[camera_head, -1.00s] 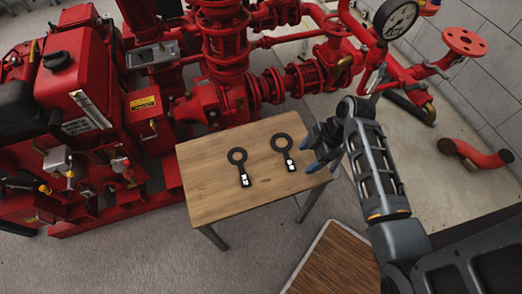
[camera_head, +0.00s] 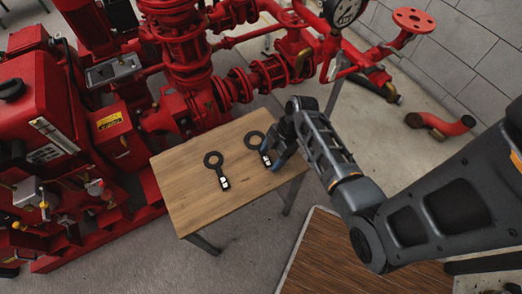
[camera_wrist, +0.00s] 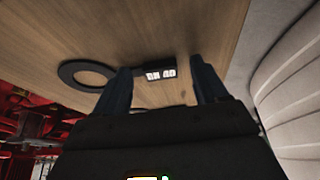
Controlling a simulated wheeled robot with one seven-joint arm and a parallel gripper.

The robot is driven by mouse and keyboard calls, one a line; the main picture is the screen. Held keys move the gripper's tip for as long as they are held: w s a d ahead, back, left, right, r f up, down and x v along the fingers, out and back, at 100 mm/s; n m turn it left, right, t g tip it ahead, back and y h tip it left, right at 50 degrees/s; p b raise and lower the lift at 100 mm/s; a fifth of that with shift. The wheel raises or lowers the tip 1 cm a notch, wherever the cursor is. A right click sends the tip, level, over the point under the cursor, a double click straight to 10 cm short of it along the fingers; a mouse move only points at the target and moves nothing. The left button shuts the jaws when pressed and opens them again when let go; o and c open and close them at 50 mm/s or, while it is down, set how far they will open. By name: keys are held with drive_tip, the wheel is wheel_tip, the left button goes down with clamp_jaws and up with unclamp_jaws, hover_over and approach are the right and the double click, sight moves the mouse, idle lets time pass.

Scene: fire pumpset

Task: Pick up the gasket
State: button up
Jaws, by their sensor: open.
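Two black gaskets, each a flat ring with a handle and a white label, lie on the wooden table. The left gasket (camera_head: 219,172) lies apart from my gripper. The right gasket (camera_head: 262,150) is beside my gripper (camera_head: 275,158), which is low over the table's right part with its blue fingertips near the label end. In the wrist view, my gripper (camera_wrist: 162,84) is open, with the label end of a gasket (camera_wrist: 64,74) between its two fingers. The label appears to read DN 40. The ring lies to the left of the fingers. I cannot tell whether the fingers touch the gasket.
The small wooden table (camera_head: 190,207) is otherwise bare. Red pump pipework (camera_head: 190,70) stands close behind it, and a red engine unit (camera_head: 45,110) stands to the left. A brown wooden-topped surface (camera_head: 350,262) is at the lower right. A red pipe elbow (camera_head: 440,125) lies on the floor.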

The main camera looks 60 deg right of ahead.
drive_tip(key=c, duration=1.1)
drive_tip(key=shift+c, duration=0.2)
drive_tip(key=shift+r, duration=0.15)
